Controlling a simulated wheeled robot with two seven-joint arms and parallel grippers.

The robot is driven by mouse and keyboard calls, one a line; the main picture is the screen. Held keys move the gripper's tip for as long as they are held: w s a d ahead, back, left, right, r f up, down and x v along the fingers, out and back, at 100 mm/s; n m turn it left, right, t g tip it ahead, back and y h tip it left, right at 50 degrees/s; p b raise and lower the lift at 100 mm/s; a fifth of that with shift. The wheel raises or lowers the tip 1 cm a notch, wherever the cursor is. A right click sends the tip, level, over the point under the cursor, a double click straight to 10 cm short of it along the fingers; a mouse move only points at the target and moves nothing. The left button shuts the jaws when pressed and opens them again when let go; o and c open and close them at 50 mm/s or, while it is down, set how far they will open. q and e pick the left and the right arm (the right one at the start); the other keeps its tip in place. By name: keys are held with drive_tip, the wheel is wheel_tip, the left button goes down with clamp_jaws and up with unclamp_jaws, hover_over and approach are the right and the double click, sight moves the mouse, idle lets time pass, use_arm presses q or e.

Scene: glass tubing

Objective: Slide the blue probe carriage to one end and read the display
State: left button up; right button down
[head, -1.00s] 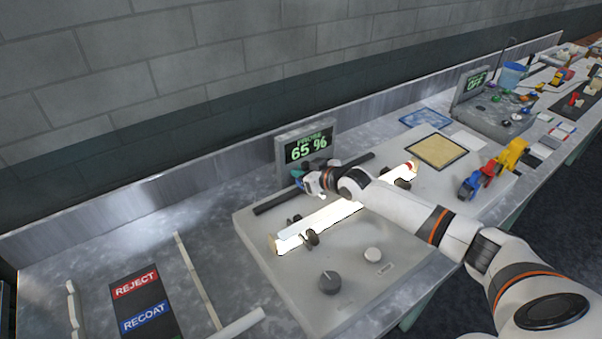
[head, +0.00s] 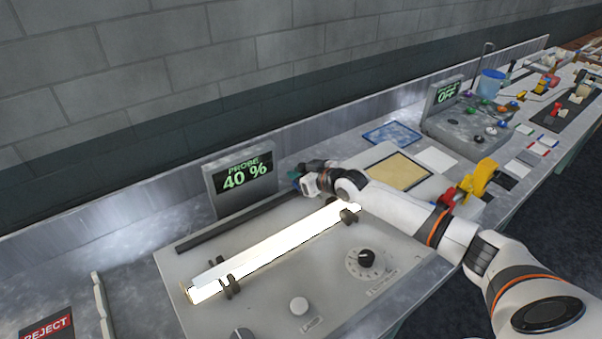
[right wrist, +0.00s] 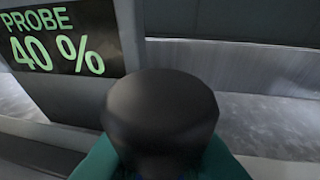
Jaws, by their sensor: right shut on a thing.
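My right gripper (head: 296,176) is at the right part of the dark rail (head: 225,227), behind the glowing glass tube (head: 275,245). In the right wrist view its teal fingertips (right wrist: 155,160) are shut on a black knob (right wrist: 160,105). The blue probe carriage under the knob is hidden by the hand, apart from perhaps a trace of blue at the wrist view's bottom edge. The probe display (head: 240,178) stands behind the rail, left of the gripper, and reads "PROBE 40 %". It also shows in the right wrist view (right wrist: 60,45). My left gripper is out of view.
Dark supports (head: 228,286) hold the tube above the grey panel. To the right are a tan pad (head: 400,172), a yellow-and-red clamp-like object (head: 480,180) and another display reading "OFF" (head: 446,95).

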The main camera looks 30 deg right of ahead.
drive_tip(key=shift+w+a+r, duration=0.1)
drive_tip(key=shift+w+r, duration=0.1)
drive_tip(key=shift+r, duration=0.4)
drive_tip(key=c, duration=1.3)
unclamp_jaws()
drive_tip(key=shift+c, duration=0.2)
drive_tip(key=shift+o, duration=0.7)
drive_tip(key=shift+f, duration=0.2)
drive_tip(key=shift+s, duration=0.15)
drive_tip(key=shift+s+f, duration=0.1)
drive_tip(key=shift+s, duration=0.1)
drive_tip(key=b+v, duration=0.1)
drive_tip(key=v, duration=1)
drive_tip(key=shift+s+r+b, duration=0.2)
drive_tip(key=shift+r+b, duration=0.05)
drive_tip(key=shift+b, duration=0.05)
drive_tip(key=shift+r, duration=0.1)
